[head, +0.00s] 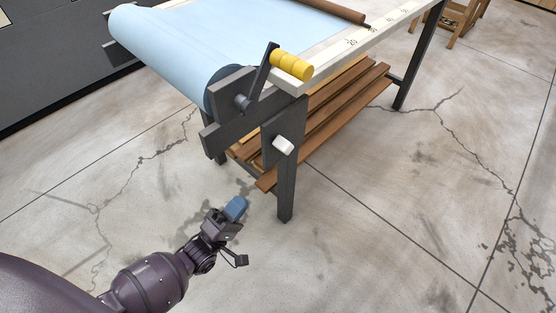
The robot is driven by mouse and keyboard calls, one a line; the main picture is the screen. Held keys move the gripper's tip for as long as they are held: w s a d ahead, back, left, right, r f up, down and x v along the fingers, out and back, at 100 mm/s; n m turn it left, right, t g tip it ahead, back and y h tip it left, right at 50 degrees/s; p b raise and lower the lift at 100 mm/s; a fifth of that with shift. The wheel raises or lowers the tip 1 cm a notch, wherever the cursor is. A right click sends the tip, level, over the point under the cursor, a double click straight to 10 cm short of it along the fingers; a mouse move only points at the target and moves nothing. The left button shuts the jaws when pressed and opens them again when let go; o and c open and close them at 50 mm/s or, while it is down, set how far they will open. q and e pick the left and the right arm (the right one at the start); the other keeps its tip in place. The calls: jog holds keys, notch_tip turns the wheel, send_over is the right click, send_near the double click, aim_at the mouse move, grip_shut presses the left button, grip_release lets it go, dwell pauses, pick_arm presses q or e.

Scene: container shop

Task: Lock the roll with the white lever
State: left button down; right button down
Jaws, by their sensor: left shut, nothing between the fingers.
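The roll (160,58) of light blue sheet lies along the left end of a table, held by dark grey end brackets. A dark crank with a yellow handle (291,65) sits at its near end. The white lever (283,145) is a short white grip on the bracket at the top of the near table leg, below the yellow handle. My left gripper (236,207) is shut and empty, below and left of the white lever, clearly apart from it. My right gripper is not in view.
The table's pale edge with a printed scale (375,33) runs to the upper right. The dark near leg (287,185) and the wooden slat shelf (335,115) are close to the lever. A brown bar (328,9) lies on the sheet. The concrete floor (400,220) in front is clear.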

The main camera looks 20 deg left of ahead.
pick_arm(q)
send_near(288, 149)
jog(key=w+r, duration=0.2)
jog(key=w, duration=0.4)
jog(key=shift+d+r+b, duration=0.25)
jog(key=shift+b, duration=0.15)
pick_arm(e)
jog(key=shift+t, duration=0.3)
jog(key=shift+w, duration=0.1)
